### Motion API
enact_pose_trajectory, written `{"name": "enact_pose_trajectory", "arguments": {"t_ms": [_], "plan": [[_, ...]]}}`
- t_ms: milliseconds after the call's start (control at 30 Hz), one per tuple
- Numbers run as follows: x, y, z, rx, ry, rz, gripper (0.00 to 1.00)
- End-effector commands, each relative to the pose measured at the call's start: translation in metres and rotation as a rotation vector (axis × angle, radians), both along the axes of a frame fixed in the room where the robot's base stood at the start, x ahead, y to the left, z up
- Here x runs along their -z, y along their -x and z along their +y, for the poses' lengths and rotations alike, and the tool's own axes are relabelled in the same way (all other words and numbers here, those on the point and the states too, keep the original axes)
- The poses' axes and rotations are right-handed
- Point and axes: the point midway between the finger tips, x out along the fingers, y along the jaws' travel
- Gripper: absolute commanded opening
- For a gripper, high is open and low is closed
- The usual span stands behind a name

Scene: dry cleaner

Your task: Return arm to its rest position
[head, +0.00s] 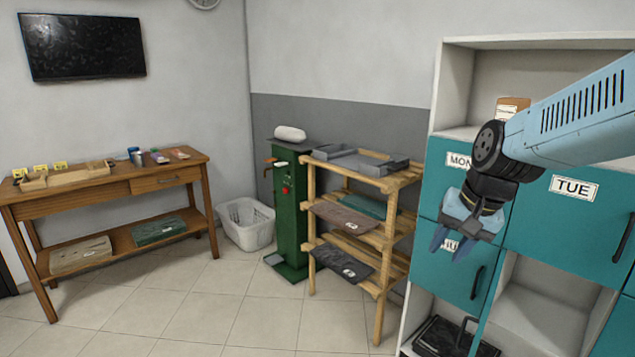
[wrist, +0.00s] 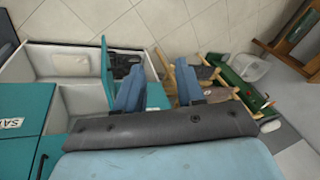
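My arm (head: 580,115) reaches in from the right edge of the head view, in front of the teal locker unit. My gripper (head: 449,252) hangs at its end, pointing down and slightly left, its two blue fingers apart with nothing seen between them. In the wrist view the gripper (wrist: 158,78) also shows its two fingers spread with an empty gap. The gripper overlaps the MON locker door (head: 435,185) in the picture; I cannot tell the distance between them.
A lower locker door (head: 478,340) stands open, seen nearly edge-on, beside a compartment holding a dark item (head: 440,338). A wooden rack (head: 312,225) with trays and folded cloths stands left of the lockers. A green post (head: 285,220), white basket (head: 245,222) and wooden table (head: 120,192) stand farther left. Floor in front is clear.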

Motion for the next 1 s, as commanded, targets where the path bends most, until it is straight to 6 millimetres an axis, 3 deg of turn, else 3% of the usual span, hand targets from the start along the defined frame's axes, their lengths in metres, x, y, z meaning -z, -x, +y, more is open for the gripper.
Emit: {"name": "enact_pose_trajectory", "arguments": {"t_ms": [200,500,1000], "plan": [[-0.032,0.04,0.003,-0.15,0.108,-0.118,0.38],[-0.057,0.084,0.008,-0.297,0.276,-0.223,0.38],[-0.06,0.093,0.01,-0.33,0.32,-0.24,0.38]]}}
